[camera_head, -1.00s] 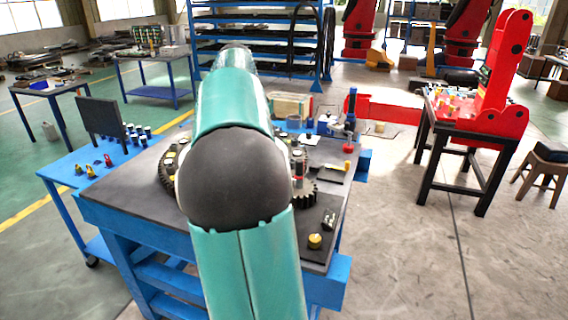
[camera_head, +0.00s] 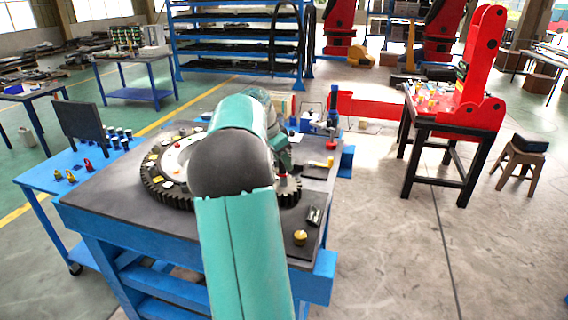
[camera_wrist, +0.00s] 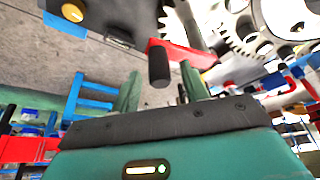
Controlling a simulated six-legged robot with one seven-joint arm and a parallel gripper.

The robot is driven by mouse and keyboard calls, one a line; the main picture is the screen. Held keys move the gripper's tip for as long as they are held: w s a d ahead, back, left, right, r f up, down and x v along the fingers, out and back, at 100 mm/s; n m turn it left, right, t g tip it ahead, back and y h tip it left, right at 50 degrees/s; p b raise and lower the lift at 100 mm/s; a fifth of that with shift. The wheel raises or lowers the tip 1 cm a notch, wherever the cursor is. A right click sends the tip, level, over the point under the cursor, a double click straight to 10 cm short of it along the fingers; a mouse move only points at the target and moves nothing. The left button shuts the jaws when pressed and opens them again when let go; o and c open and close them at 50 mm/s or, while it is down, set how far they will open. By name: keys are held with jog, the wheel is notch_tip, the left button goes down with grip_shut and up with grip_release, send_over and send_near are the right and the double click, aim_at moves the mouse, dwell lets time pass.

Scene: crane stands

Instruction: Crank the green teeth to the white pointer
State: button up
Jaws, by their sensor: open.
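A large dark toothed ring (camera_head: 160,188) with a pale inner face lies on the bench, partly behind my arm. A smaller dark gear (camera_head: 289,190) lies to its right and also shows in the wrist view (camera_wrist: 236,42). A red crank arm (camera_wrist: 185,52) with a black cylindrical handle (camera_wrist: 159,66) shows in the wrist view. My gripper (camera_wrist: 160,90) is open, its two teal fingers on either side of the handle in the picture. I cannot tell whether they touch it. I cannot make out green teeth or a white pointer.
The blue bench (camera_head: 150,240) has a dark top with a yellow knob (camera_head: 300,237) near its front right. A blue side table (camera_head: 50,170) with small parts stands left. A red machine (camera_head: 470,100) stands on a black table at right.

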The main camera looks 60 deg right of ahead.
jog(key=shift+x, duration=1)
grip_shut()
jog(key=w+m, duration=0.1)
jog(key=w+a+m+g, duration=0.1)
jog(key=w+m, duration=0.1)
jog(key=shift+w+r+m+y, duration=0.1)
jog(key=shift+w+m+y, duration=0.1)
jog(key=shift+m+y, duration=0.15)
jog(key=shift+d, duration=0.1)
grip_release()
jog(key=v, duration=1.3)
jog(key=shift+r, duration=0.3)
